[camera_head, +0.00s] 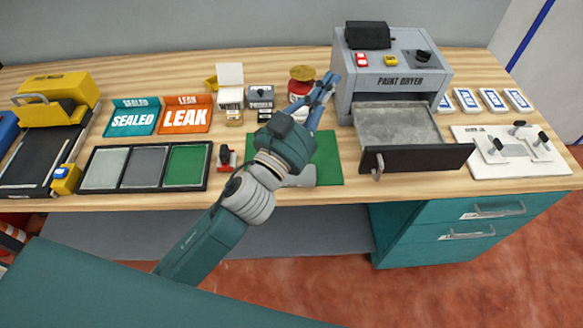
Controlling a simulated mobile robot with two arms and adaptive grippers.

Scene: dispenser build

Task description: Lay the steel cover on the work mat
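The green work mat (329,165) lies on the bench near its front edge, partly hidden by my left arm. A grey metallic piece (302,179) shows at the mat's front, just beside my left wrist; most of it is hidden, and I cannot tell whether it is the steel cover. My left gripper (328,82) is above the back of the bench, past the mat, with its blue fingers pointing up and right in the picture. The fingers overlap from this side, so their opening and any held thing are unclear. My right gripper is not in view.
The paint dryer (392,88) stands right of the mat with its drawer (398,126) pulled out. A white clamp fixture (508,160) is at the right. A jar (300,76) stands behind my gripper. A three-section tray (144,168) and SEALED and LEAK bins (186,118) are left.

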